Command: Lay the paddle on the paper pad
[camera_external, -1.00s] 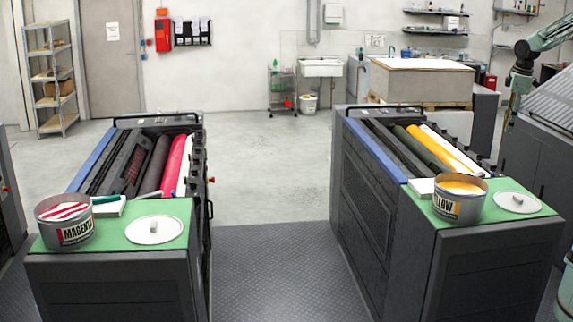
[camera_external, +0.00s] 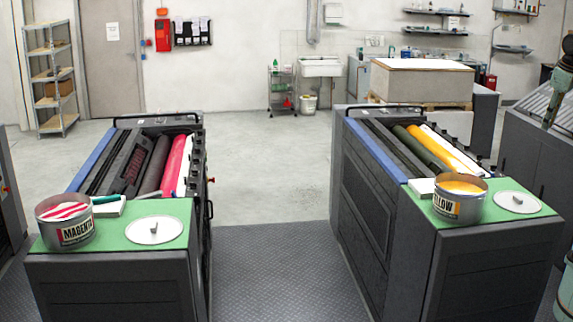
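On the left unit, a white paper pad (camera_external: 112,209) lies on the green top beside the magenta ink tin (camera_external: 65,223). A thin teal strip (camera_external: 106,199), which looks like the paddle's handle, shows at the pad's back edge next to the tin; I cannot tell whether it rests on the pad or reaches over it from the tin. On the right unit, another white pad (camera_external: 421,187) lies bare beside the yellow ink tin (camera_external: 459,201). My gripper (camera_external: 550,112) hangs at the far right edge, well away from both pads; its fingers are too small to read.
A round white lid (camera_external: 154,230) lies on the left unit's green top, and another lid (camera_external: 517,202) on the right one. Open rollers (camera_external: 172,165) lie behind the left top. The floor aisle (camera_external: 275,255) between the units is clear. A paper stack (camera_external: 425,80) stands behind.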

